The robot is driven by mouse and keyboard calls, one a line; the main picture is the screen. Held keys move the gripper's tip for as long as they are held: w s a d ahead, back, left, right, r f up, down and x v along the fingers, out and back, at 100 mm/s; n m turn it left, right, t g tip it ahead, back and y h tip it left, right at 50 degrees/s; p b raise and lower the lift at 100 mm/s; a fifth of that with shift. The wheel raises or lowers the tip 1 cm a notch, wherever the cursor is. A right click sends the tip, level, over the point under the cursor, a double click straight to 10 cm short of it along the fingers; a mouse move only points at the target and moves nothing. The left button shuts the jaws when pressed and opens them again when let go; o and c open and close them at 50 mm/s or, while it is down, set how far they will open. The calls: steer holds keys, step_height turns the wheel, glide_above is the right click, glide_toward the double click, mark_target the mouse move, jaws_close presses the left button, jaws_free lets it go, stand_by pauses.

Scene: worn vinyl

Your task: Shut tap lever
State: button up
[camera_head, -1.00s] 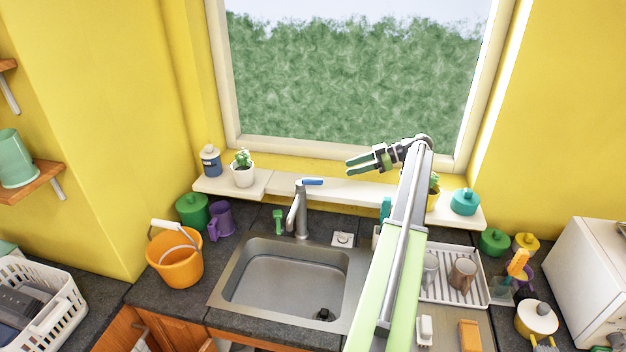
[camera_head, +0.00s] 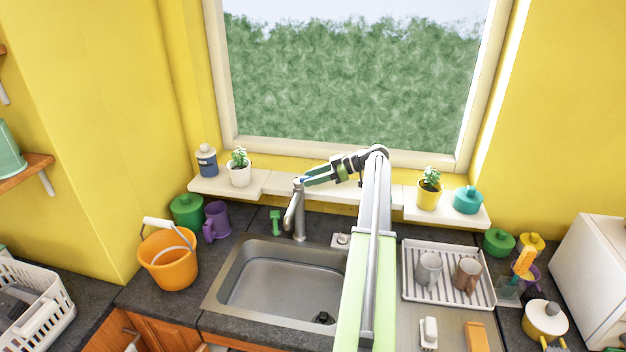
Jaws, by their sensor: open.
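The grey tap (camera_head: 297,212) stands upright behind the sink (camera_head: 222,296), its spout reaching forward over the basin. Its lever was blue and pointed right; now my gripper covers most of it in the view, and only a small part at the tap's top shows. My gripper (camera_head: 308,178), with green fingers, is at the tap's top, pointing left, from my arm coming in at the right. Its fingers overlap the lever in the picture. I cannot tell whether they touch it. The gripper is open, though the gap between the fingers is hard to see.
A sill shelf (camera_head: 280,184) runs behind the tap, with a white plant pot (camera_head: 239,176) to the left and a yellow plant pot (camera_head: 428,194) to the right. An orange bucket (camera_head: 168,262) stands left of the sink. A dish rack (camera_head: 410,300) with two mugs is at the right.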

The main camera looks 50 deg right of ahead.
jaws_close()
stand_by(1.3)
